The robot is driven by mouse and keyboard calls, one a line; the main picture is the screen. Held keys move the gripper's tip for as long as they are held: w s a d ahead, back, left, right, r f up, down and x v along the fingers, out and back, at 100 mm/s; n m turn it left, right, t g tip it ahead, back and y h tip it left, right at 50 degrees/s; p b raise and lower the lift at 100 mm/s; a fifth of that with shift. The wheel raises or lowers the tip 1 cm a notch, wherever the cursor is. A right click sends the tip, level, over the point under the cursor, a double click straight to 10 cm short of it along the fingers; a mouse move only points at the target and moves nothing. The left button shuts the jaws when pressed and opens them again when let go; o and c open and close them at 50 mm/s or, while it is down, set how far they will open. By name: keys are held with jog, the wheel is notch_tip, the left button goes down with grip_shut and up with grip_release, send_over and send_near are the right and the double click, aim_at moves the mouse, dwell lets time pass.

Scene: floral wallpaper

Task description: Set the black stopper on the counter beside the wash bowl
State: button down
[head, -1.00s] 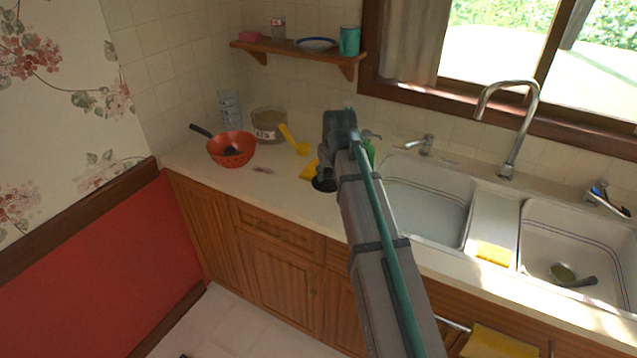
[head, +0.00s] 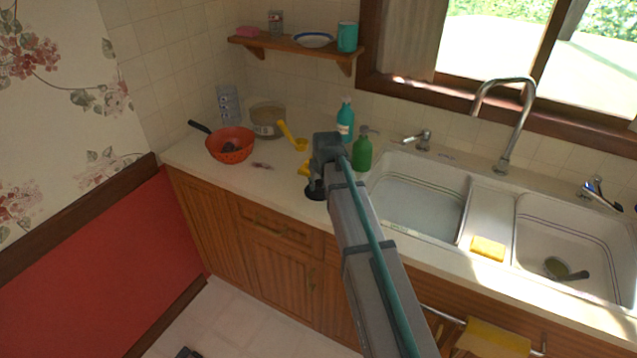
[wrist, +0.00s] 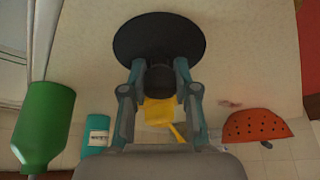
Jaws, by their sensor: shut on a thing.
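The black stopper (head: 315,190) is a flat dark disc with a knob. In the wrist view, the stopper (wrist: 160,38) is held by its knob between the fingers of my gripper (wrist: 160,82), which is shut on it. In the head view, my gripper (head: 318,182) is over the counter (head: 285,190), left of the wash bowl (head: 425,205), near the front edge. The wash bowl is the white left basin. I cannot tell whether the disc touches the counter. My wrist hides part of the stopper in the head view.
A green bottle (head: 362,154) and a teal bottle (head: 345,122) stand behind my gripper. A yellow scoop (head: 292,137) and a red colander (head: 230,145) are to the left. A yellow sponge (head: 487,249) lies between the basins. Counter left of the stopper is mostly clear.

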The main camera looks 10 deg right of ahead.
jog(key=shift+f, duration=0.2)
jog(key=c, duration=0.9)
grip_release()
jog(key=shift+r, duration=0.15)
jog(key=b+v, duration=0.2)
jog(key=v, duration=1)
jog(key=shift+r, duration=0.15)
